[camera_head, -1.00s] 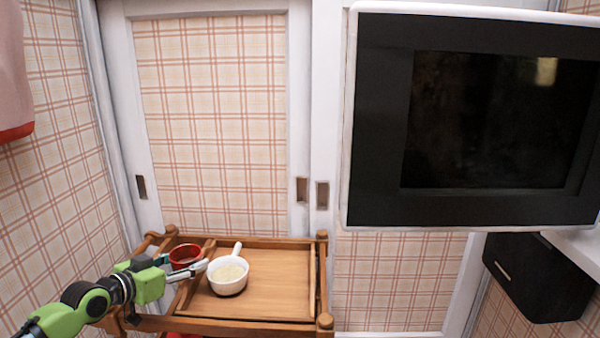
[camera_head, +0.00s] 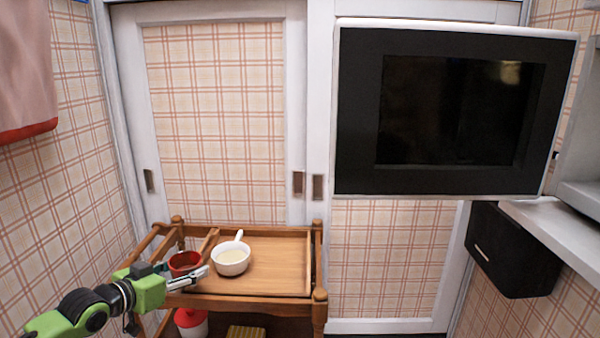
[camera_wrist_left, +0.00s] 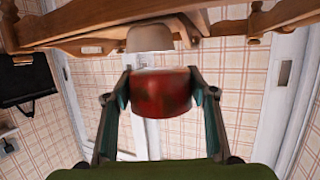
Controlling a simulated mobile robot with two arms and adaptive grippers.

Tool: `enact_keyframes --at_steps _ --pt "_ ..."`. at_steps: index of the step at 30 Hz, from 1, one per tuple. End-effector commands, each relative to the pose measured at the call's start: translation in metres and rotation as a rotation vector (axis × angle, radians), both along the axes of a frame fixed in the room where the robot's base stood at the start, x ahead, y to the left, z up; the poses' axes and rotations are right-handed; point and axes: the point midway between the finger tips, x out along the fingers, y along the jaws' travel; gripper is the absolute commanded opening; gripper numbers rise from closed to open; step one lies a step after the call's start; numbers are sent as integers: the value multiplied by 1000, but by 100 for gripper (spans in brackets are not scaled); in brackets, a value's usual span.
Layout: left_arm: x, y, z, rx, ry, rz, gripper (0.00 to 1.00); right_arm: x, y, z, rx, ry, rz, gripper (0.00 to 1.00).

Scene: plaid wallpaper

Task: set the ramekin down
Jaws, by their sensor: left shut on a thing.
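The red ramekin (camera_head: 184,264) is held in my left gripper (camera_head: 184,274), which is shut on it. In the head view it overlaps the left part of the wooden cart's tray (camera_head: 275,268). I cannot tell how high it is above the tray. In the left wrist view the ramekin (camera_wrist_left: 160,93) sits between the two fingers of the left gripper (camera_wrist_left: 161,92), with the cart's wooden edge (camera_wrist_left: 90,27) beyond it. My right gripper is not in view.
A white handled bowl (camera_head: 231,261) with pale contents stands on the tray, close right of the ramekin. The tray's right half is clear. A red-and-white container (camera_head: 191,324) is on the lower shelf. A dark screen (camera_head: 450,110) and black box (camera_head: 515,252) are right.

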Motion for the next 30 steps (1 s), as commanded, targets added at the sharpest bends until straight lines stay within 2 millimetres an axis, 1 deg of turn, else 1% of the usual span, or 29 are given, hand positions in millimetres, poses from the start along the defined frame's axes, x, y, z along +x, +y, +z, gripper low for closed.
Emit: enact_keyframes --at_steps 7,9,11,17,18,20,21,23,27,30 --pt "-7 -7 8 -3 -10 22 27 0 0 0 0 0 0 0" --pt "-18 -23 10 -6 -5 25 27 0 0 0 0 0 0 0" --pt "-26 -29 15 -5 -6 46 27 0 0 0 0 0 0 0" --pt "-66 -72 41 -13 -11 128 27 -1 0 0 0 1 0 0" --pt "-74 -82 46 -14 -12 145 27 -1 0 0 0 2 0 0" --pt "-87 -94 55 -17 -14 173 27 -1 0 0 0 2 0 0" --pt "-95 -104 59 -16 -13 190 27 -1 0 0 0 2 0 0" --pt "-108 -117 68 -17 -15 217 27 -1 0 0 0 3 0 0" --pt "-137 -150 84 -17 -14 275 27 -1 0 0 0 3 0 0" --pt "-156 -169 95 -16 -13 316 27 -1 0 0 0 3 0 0"
